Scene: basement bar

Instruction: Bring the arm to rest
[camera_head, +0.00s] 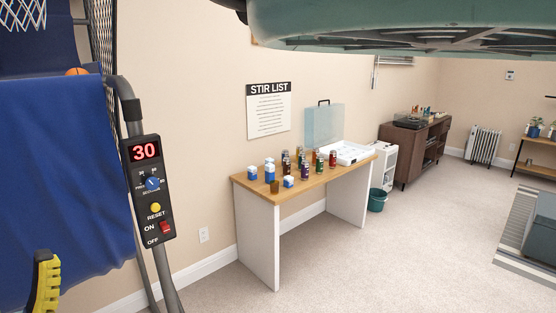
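I cannot make out my gripper in the head view. A large teal shape (330,25) with a ribbed dark underside hangs very close across the top of the view. I cannot tell what it is or what holds it. A dark rounded piece shows at its left end. A yellow ridged piece (46,283) stands at the bottom left edge, cut off by the frame; I cannot tell what it belongs to.
A wood-topped table (250,183) against the wall bears several cans, small blue-and-white boxes and an open case (323,125). A basketball arcade machine (60,180) stands close at left. A teal bin (377,200) and cabinet (425,150) stand beyond. Carpet at front right is clear.

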